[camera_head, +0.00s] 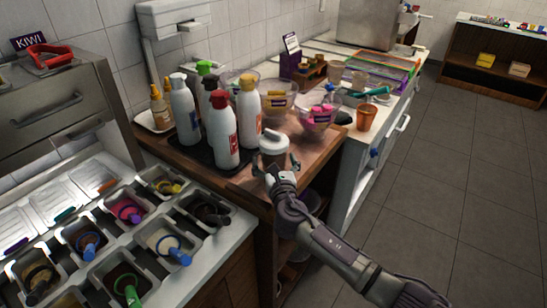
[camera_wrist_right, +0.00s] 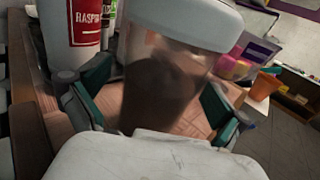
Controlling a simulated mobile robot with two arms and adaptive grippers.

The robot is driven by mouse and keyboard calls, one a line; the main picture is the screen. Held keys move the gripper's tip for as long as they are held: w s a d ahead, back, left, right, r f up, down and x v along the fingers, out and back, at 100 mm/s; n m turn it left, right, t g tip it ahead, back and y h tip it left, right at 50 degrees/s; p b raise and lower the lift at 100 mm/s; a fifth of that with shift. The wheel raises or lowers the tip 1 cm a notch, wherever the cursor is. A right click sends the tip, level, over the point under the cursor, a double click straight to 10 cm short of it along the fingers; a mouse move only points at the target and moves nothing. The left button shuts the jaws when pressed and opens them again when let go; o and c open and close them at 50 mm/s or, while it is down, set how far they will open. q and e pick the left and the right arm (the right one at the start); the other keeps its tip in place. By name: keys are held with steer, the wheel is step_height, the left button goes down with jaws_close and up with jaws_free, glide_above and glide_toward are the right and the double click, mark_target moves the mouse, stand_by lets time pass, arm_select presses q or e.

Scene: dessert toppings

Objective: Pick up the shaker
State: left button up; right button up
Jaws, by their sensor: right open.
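The shaker (camera_head: 273,151) is a clear jar with dark brown contents and a white lid. It stands near the front right corner of the wooden counter in the head view. In the right wrist view the shaker (camera_wrist_right: 165,85) fills the middle, close to the camera. My right gripper (camera_head: 276,167) is at the shaker, with its arm coming in from the lower right. In the wrist view its open fingers (camera_wrist_right: 160,105) are on either side of the jar. I cannot tell whether they touch it. My left gripper is not in view.
Several squeeze bottles stand close left of the shaker, including a white one with a red label (camera_head: 223,135). A bowl with pink pieces (camera_head: 320,116) is behind right. An orange cup (camera_head: 366,117) is on the white counter. Topping bins (camera_head: 125,212) lie at lower left.

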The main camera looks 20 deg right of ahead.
steer(key=shift+w, duration=0.3)
steer(key=c, duration=1.5)
steer(key=shift+r, duration=0.1)
